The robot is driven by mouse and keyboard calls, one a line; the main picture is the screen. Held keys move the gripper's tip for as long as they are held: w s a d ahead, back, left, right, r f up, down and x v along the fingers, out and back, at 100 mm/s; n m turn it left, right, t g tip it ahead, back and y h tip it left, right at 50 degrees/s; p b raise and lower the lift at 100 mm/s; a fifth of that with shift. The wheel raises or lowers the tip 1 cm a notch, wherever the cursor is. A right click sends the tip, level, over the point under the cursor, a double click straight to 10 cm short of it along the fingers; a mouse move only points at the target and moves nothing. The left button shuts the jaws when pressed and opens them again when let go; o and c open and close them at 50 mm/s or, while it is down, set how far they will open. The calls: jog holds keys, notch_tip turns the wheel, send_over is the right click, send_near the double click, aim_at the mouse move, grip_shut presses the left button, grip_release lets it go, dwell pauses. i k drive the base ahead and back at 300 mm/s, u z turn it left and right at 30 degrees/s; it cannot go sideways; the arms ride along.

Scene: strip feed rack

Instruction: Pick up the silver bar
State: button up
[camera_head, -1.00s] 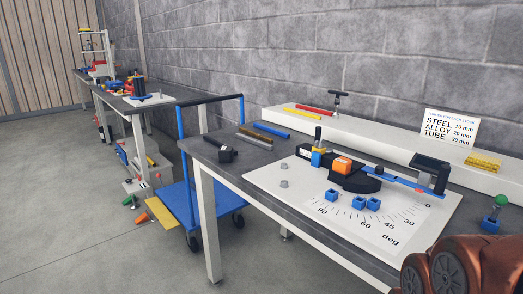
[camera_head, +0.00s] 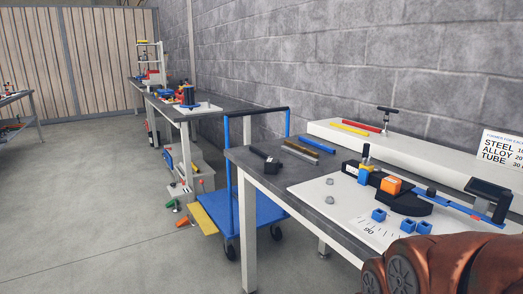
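Several thin bars lie side by side on the left end of the grey bench. A silver-grey bar (camera_head: 302,148) with a brownish look lies among them, close against a darker one. A blue bar (camera_head: 318,145) lies just behind it. The bars are small here, so their exact colours and edges are hard to tell. My gripper is not in view; only a copper-brown part of my arm shows at the lower right, well apart from the bars.
A white angle-marked board (camera_head: 345,205) with a black and blue fixture covers the bench's right part. A blue cart (camera_head: 262,207) stands beside the bench's left end. Open floor lies at left.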

aim_at(299, 155)
jog(key=i, duration=0.65)
jog(key=z, duration=0.15)
jog(key=k, duration=0.4)
jog(key=u, duration=2)
jog(key=i, duration=0.7)
jog(key=z, duration=0.65)
jog(key=i, duration=0.85)
jog(key=z, duration=0.8)
